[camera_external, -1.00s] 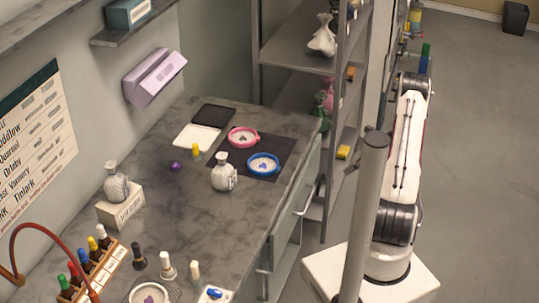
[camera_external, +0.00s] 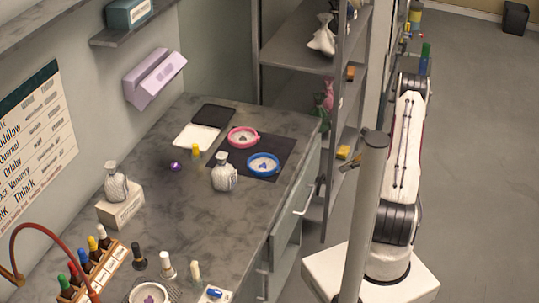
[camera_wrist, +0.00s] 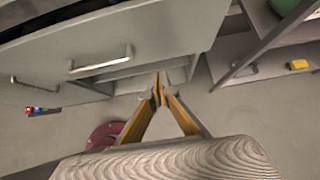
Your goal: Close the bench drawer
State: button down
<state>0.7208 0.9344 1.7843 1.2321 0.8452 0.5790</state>
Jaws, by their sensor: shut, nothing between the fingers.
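The bench (camera_external: 225,255) has a grey front with pale bar handles. The drawer front (camera_wrist: 160,35) fills the upper part of the wrist view, with a bar handle (camera_wrist: 100,60) on it. A dark gap with a lighter strip shows below its lower edge. In the external view the handle (camera_external: 304,198) is on the bench's right side. I cannot tell how far the drawer stands out. My gripper (camera_wrist: 158,92) is shut and empty, its yellow fingers meeting right of the handle, near the panel's lower edge. Touching or apart is unclear. A grey post hides part of my arm in the external view.
The grey post (camera_external: 366,220) stands before my arm. Open floor (camera_external: 480,180) lies to the right.

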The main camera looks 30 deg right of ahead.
aim_at(311, 169)
jog(key=shift+w+a+r+x, duration=0.25)
jog(key=shift+r+x, duration=0.1)
jog(key=shift+x, duration=1.65)
jog(key=shift+w+a+r+x, duration=0.2)
jog(key=shift+a+r+x, duration=0.1)
jog(key=shift+x, duration=1.7)
jog(key=shift+w+a+r+x, duration=0.2)
jog(key=shift+r+x, duration=0.15)
jog(key=shift+x, duration=1.7)
jog(key=shift+w+a, duration=1.65)
jog(key=shift+w, duration=0.1)
jog(key=shift+a+r, duration=0.1)
